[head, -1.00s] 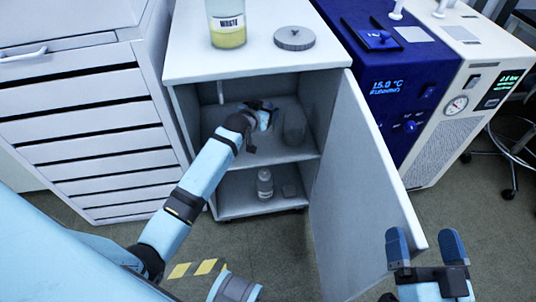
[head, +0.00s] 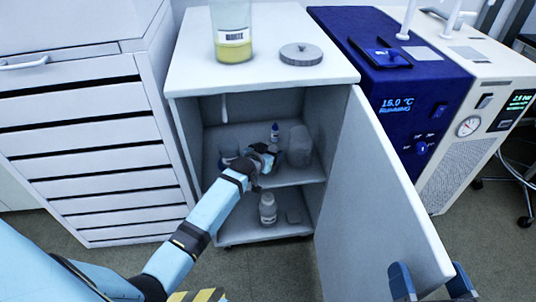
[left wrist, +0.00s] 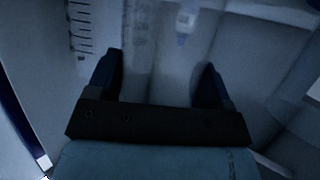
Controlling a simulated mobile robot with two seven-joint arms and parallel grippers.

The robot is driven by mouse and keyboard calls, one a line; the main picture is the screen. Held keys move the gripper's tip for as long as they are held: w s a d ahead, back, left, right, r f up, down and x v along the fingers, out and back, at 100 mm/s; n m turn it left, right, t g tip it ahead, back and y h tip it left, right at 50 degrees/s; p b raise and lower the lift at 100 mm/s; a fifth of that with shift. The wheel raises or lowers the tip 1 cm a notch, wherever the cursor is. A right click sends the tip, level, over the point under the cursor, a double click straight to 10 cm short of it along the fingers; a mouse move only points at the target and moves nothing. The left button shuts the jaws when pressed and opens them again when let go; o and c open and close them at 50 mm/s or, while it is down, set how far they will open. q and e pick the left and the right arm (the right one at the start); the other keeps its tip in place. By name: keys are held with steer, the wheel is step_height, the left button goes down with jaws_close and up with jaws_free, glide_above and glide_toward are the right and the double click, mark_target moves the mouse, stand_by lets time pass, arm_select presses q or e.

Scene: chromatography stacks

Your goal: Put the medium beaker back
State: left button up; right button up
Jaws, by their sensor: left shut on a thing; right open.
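My left gripper (head: 262,158) is inside the open cabinet, at the upper shelf (head: 290,176). In the left wrist view it (left wrist: 160,78) is shut on a clear beaker (left wrist: 141,40) with graduation marks, which I take for the medium beaker. The fingers lie on either side of its wall. Its base is hidden, so I cannot tell whether it touches the shelf. Another clear vessel with dark graduation marks (left wrist: 80,35) stands to the left. My right gripper (head: 430,282) is open and empty, low in front of the cabinet door.
The cabinet door (head: 375,205) stands open on the right. A blue-capped bottle (head: 274,134) and a large grey container (head: 299,148) are on the upper shelf, close to my left gripper. A bottle (head: 267,208) stands below. A waste jar (head: 232,22) and lid (head: 301,54) are on top.

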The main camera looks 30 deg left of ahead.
mark_target(449, 267)
arm_select(q)
steer(key=o, duration=1.1)
steer(key=shift+c, duration=0.2)
steer(key=shift+r, duration=0.1)
arm_select(e)
steer(key=shift+r, duration=0.1)
steer(key=r+p, duration=0.1)
steer(key=r+t+p, duration=0.1)
steer(key=r+p, duration=0.1)
steer(key=r+t+p, duration=0.1)
steer(key=r, duration=0.1)
steer(key=shift+s+d, duration=0.15)
steer(key=shift+d, duration=0.15)
steer(key=shift+d+f+m+p, duration=0.1)
steer(key=shift+f+m+p, duration=0.15)
steer(key=shift+m+p, duration=0.05)
arm_select(q)
steer(key=v, duration=1.2)
steer(key=shift+s, duration=0.1)
